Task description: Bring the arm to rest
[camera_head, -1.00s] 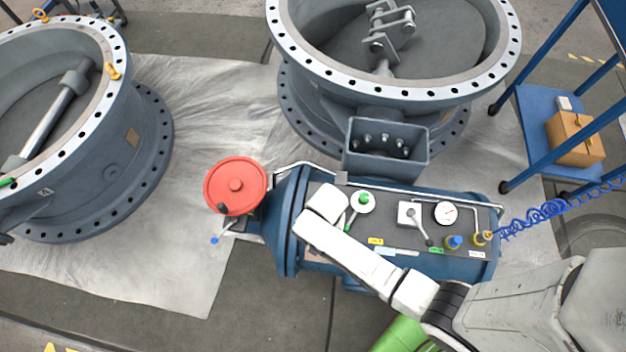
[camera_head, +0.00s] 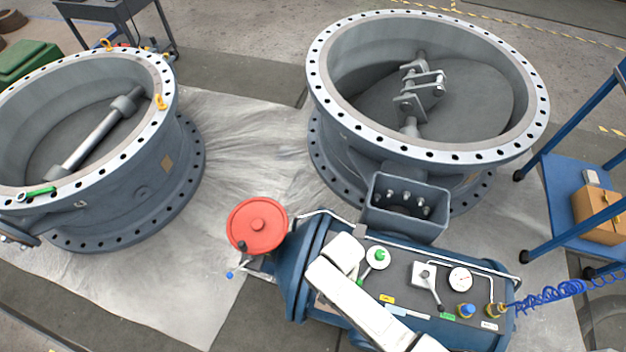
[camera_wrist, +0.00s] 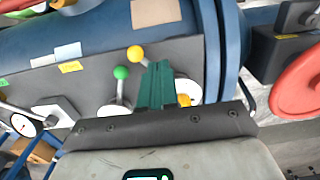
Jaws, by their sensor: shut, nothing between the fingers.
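In the wrist view, my gripper (camera_wrist: 158,70) has its dark green fingers together with nothing between them. The fingers are over the dark control panel (camera_wrist: 75,92) on the blue actuator (camera_wrist: 85,38). A green-knobbed lever (camera_wrist: 120,74) and a yellow-knobbed lever (camera_wrist: 136,53) show close beside the fingers; I cannot tell whether they touch. In the head view, my white arm reaches from the bottom edge over the left part of the actuator (camera_head: 310,268). The fingers are hidden there behind my arm.
A red handwheel (camera_head: 257,226) stands left of the actuator. Large flanged valves stand at the left (camera_head: 100,200) and upper middle (camera_head: 340,135). A blue shelf cart (camera_head: 565,215) with a box (camera_head: 598,213) is at the right. A blue coiled hose (camera_head: 550,292) runs to the panel.

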